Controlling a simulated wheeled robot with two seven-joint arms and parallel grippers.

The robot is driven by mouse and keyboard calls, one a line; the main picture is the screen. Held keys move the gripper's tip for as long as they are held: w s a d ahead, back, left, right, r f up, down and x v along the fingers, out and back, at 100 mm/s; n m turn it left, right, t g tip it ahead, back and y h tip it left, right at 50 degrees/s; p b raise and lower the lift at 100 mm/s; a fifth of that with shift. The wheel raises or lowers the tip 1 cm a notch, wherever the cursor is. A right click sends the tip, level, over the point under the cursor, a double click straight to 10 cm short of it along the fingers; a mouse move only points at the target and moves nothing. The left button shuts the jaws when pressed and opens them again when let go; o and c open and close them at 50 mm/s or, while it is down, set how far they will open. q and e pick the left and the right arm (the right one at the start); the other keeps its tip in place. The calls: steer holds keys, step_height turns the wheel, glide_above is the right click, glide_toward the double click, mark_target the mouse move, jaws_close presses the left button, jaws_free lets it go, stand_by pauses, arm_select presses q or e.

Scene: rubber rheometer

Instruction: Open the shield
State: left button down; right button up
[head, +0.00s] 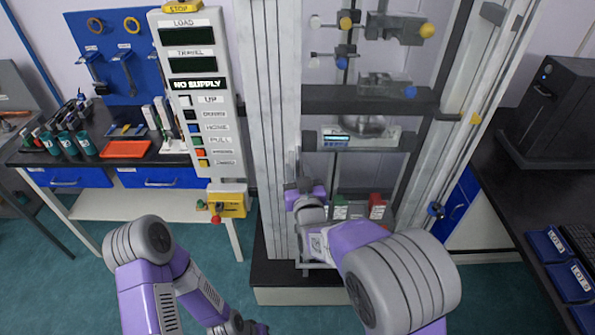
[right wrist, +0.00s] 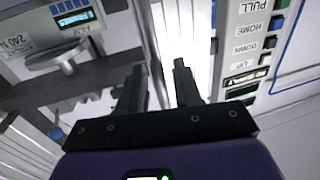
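The tall test machine has a pale metal frame, and a clear shield (head: 385,165) seems to cover its middle bay; its edges are hard to make out. My right gripper (head: 298,174) is at the bay's left side, close to the pale upright column (head: 276,110). In the right wrist view its two fingers (right wrist: 158,85) stand apart, with the bright column behind the gap and nothing visibly held. I cannot tell whether a finger touches the shield or a handle. My left gripper is low at the bottom edge, its fingers not clearly seen.
A control panel (head: 197,90) with buttons stands left of the column, above a yellow box (head: 228,199). A bench with an orange tray (head: 125,149) is at left. A black bench (head: 510,205) with blue bins is at right. Inside the bay are crossbars (head: 365,100) and a small display unit.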

steer(key=shift+w, duration=0.1)
jaws_close()
stand_by(0.4)
